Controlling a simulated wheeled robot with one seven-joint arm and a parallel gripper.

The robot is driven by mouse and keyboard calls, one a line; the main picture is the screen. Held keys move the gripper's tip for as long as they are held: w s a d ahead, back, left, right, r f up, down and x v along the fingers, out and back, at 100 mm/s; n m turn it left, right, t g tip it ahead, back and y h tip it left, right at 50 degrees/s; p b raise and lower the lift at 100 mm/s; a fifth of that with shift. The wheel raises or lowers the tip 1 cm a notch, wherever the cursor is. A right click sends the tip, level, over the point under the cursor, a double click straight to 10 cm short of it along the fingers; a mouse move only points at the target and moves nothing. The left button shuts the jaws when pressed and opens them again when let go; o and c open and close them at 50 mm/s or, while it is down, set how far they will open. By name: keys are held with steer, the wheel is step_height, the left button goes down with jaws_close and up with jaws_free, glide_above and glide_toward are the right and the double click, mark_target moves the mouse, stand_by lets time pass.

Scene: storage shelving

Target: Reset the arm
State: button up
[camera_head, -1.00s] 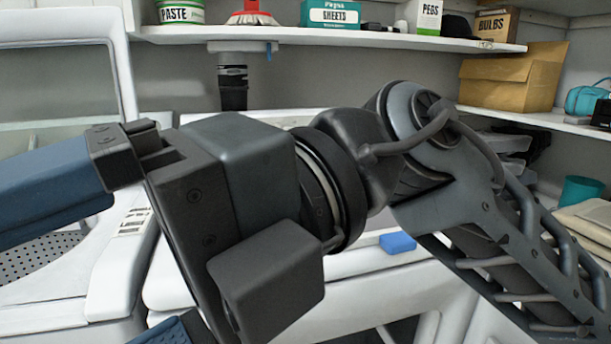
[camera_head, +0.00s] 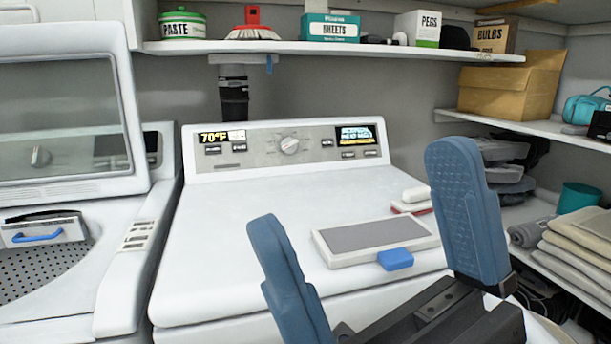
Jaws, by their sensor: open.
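My gripper (camera_head: 372,232) shows at the lower right of the head view, with its two blue fingers spread wide and nothing between them. The fingers point up and stand in front of the white machine (camera_head: 220,250) with the dial panel. The black palm of the gripper is at the bottom edge. The rest of my arm is mostly out of view below.
A grey-topped tray (camera_head: 335,240) with a blue tab (camera_head: 396,259) lies on the white machine, seen between the fingers. At left, another machine (camera_head: 130,240) has its lid raised. Shelves with boxes line the back, and folded cloths (camera_head: 580,245) lie at right.

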steer(key=d+f+m+t+h+p, duration=0.1)
steer(key=d+f+m+t+h, duration=0.2)
steer(key=f+m+t+h, duration=0.5)
steer(key=d+f+m+t+h, duration=0.1)
steer(key=d+m+t+h, duration=0.2)
steer(key=m+h, duration=0.85)
steer(key=s+d+f+g+h+p, duration=0.1)
steer(key=s+d+f+g+h, duration=0.3)
steer(key=s+f, duration=0.5)
steer(key=s+d+f+g+h+p, duration=0.1)
steer(key=s+d+f+g+h, duration=0.3)
steer(key=s+d+f+g, duration=0.4)
step_height(320, 180, down, 2)
steer(key=s, duration=0.2)
steer(key=shift+s, duration=0.35)
